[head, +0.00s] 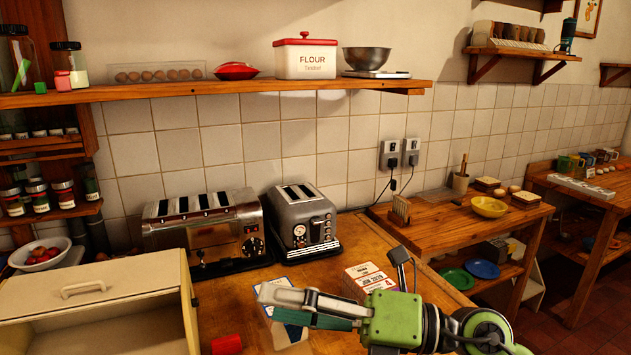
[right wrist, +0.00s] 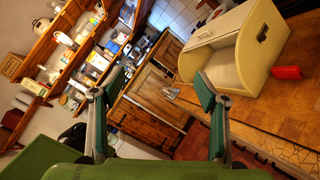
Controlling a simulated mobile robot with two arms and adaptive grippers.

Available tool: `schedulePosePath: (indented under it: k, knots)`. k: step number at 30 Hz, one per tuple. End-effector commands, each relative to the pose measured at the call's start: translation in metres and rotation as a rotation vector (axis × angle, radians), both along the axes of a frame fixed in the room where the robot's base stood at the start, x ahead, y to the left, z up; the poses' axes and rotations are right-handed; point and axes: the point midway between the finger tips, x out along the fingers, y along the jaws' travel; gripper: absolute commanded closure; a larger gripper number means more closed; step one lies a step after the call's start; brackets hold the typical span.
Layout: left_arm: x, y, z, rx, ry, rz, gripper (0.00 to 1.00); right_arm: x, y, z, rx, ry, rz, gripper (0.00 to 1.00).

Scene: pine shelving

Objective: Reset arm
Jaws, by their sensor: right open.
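My right gripper (head: 266,302) reaches in from the lower right of the head view, held over the wooden counter (head: 235,296). It points left. In the right wrist view its two teal-padded fingers (right wrist: 160,84) stand wide apart with nothing between them. My left gripper is not in view. A cream bread box (head: 95,290) stands at the lower left; it also shows at the upper right of the right wrist view (right wrist: 270,60). The arm partly covers a blue and white packet (head: 288,333) and lies in front of a white and red carton (head: 368,279).
Two toasters, one chrome (head: 205,232) and one grey (head: 302,220), stand at the back of the counter. A red cylinder (head: 227,345) lies near the bread box. A wall shelf (head: 230,94) runs above.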

Motion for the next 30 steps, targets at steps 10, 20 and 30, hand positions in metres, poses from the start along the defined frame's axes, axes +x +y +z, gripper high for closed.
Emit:
schedulePosePath:
  k: [10,20,30]
  knots:
    - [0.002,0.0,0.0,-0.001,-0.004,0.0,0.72,0.059,-0.097,0.051,0.824,0.475,-0.371,0.33]
    - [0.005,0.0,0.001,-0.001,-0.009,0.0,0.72,0.086,-0.231,-0.123,1.253,1.122,-0.995,0.33]
    - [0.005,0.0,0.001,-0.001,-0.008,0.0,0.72,-0.044,-0.264,-0.326,1.227,1.778,-1.609,0.33]
